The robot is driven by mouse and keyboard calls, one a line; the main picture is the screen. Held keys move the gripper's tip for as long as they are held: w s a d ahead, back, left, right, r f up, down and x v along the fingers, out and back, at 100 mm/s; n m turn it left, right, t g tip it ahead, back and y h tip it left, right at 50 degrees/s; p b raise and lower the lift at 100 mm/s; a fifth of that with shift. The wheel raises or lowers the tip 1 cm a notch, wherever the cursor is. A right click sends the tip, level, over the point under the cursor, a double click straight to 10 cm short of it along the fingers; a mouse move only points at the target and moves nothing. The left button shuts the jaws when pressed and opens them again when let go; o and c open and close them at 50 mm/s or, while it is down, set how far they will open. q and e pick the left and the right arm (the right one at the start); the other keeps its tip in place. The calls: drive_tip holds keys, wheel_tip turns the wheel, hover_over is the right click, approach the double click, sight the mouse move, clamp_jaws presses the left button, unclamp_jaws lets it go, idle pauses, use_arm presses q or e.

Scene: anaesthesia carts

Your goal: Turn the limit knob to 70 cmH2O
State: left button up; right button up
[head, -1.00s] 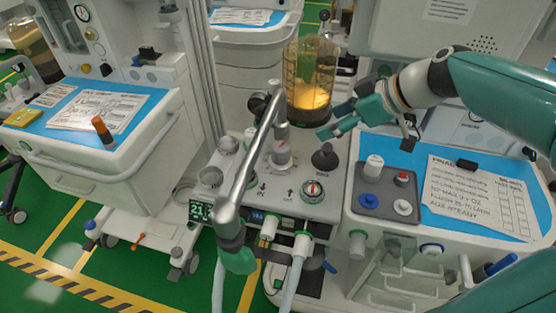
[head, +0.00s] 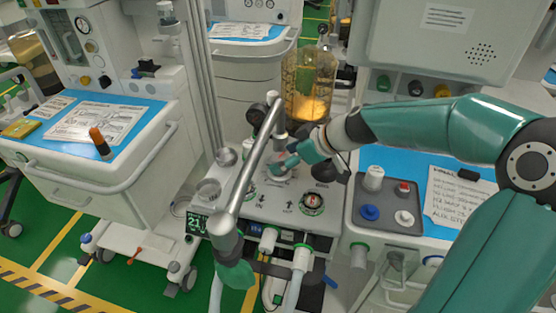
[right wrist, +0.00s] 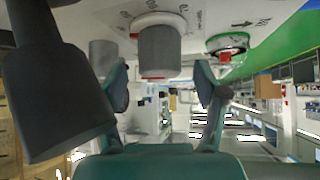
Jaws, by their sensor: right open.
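The limit knob (right wrist: 158,50) is a grey cylinder on a white dial with printed numbers and a red mark, on the cart's white top panel (head: 262,205). In the right wrist view it stands between and just beyond my right fingertips. My right gripper (right wrist: 162,86) is open, one finger on each side of the knob, with gaps visible. In the head view the right gripper (head: 287,165) is over the panel behind the metal arm and hides most of the knob. The number set on the dial is too small to read. My left gripper is out of view.
A slanted metal tube (head: 250,165) crosses the panel close to the gripper. A green-ringed dial (head: 312,202) sits to the right. A dark cylinder (right wrist: 55,85) is near the gripper in the wrist view. An amber canister (head: 308,90) stands behind.

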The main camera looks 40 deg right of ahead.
drive_tip(key=shift+x, duration=1.35)
drive_tip(key=shift+c, duration=0.3)
drive_tip(key=c, duration=1.1)
drive_tip(key=shift+a, duration=0.15)
